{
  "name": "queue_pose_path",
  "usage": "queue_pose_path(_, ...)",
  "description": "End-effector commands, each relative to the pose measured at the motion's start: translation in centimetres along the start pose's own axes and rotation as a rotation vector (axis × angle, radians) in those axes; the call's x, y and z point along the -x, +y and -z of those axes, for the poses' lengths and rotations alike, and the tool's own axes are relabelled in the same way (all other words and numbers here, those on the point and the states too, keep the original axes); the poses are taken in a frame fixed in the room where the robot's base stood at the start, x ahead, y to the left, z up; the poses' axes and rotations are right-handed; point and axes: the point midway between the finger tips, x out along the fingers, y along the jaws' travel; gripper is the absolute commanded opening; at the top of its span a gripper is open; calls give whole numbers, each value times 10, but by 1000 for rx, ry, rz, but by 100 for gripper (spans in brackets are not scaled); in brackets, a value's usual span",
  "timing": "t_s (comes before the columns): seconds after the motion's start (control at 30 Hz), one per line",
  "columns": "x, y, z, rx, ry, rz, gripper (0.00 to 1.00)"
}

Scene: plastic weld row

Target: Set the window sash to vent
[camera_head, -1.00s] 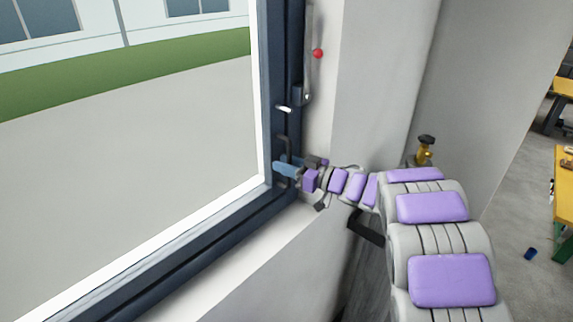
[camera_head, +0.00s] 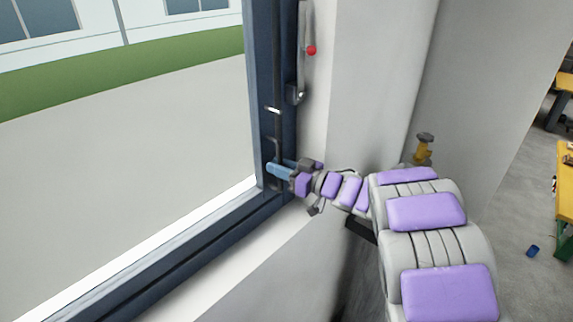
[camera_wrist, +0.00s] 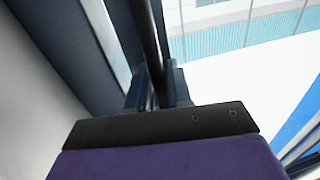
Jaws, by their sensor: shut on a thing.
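The window sash (camera_head: 256,100) is a dark navy frame left of the white wall reveal; how far it stands open I cannot tell. A slim dark upright bar handle (camera_head: 277,148) is on its right side. My gripper (camera_head: 279,170) is at the lower part of this bar. In the wrist view, the blue fingers of my gripper (camera_wrist: 158,88) are shut on the dark bar (camera_wrist: 148,35), one on each side. Part of the bar is hidden behind the fingers and gripper body.
The white sill (camera_head: 235,265) runs below. Yellow tables are at the far right.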

Motion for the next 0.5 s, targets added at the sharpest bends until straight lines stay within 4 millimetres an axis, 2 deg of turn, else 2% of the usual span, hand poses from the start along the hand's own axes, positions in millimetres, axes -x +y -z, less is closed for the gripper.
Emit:
queue_pose_path(0.03,-4,-20,-4,0,-12,20,0)
queue_pose_path(0.23,-12,-67,-4,3,-15,21,0)
queue_pose_path(0.33,-15,-82,-5,0,-15,21,0)
queue_pose_path(0.5,-18,-86,-5,-2,-10,14,0)
